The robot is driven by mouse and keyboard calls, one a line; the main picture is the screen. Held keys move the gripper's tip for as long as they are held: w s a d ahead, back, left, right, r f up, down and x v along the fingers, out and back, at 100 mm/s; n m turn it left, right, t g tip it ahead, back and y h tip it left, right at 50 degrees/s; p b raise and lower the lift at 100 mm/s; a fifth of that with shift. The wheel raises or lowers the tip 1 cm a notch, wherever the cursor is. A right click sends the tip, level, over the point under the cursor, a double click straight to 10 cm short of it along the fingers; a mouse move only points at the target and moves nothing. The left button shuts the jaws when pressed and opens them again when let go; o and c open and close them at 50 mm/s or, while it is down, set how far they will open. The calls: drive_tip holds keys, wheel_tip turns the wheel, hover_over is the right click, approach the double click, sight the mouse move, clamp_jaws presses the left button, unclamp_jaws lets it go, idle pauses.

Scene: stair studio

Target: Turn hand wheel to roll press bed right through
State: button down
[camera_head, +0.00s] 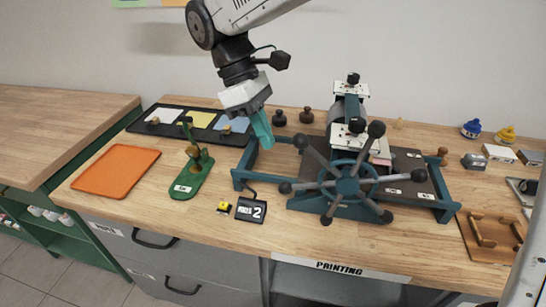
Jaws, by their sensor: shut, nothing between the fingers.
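The printing press stands on the wooden bench with a teal frame (244,168) and a dark press bed (408,165) that shows mostly to the right of the roller (336,120). Its teal hand wheel (346,186) faces the front and has several dark spokes ending in round knobs. My gripper (266,141) points down above the left end of the press frame, left of the wheel and apart from it. Its teal fingers are closed with nothing between them. Part of the roller and bed is hidden behind the wheel.
An orange tray (116,172), a green stand (190,180) and a small black sign (250,210) marked 2 lie to the left. A black tray (150,122) with coloured cards is behind. Ink bottles (471,129) and a wooden frame (490,240) are at right.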

sight(282, 184)
drive_tip(key=s+a+r+n+t, duration=0.1)
drive_tip(key=s+a+r, duration=0.3)
drive_tip(key=r, duration=0.3)
drive_tip(key=d+f+t, duration=0.1)
drive_tip(key=d+f, duration=0.1)
drive_tip(key=f, duration=0.2)
drive_tip(key=d+f+t, duration=0.1)
drive_tip(key=d+f, duration=0.1)
drive_tip(key=f, duration=0.3)
drive_tip(key=d+f, duration=0.2)
drive_tip(key=f, duration=0.3)
drive_tip(key=shift+w+d+f+t+h, duration=0.1)
drive_tip(key=shift+w+t+h, duration=0.1)
drive_tip(key=shift+t+h, duration=0.2)
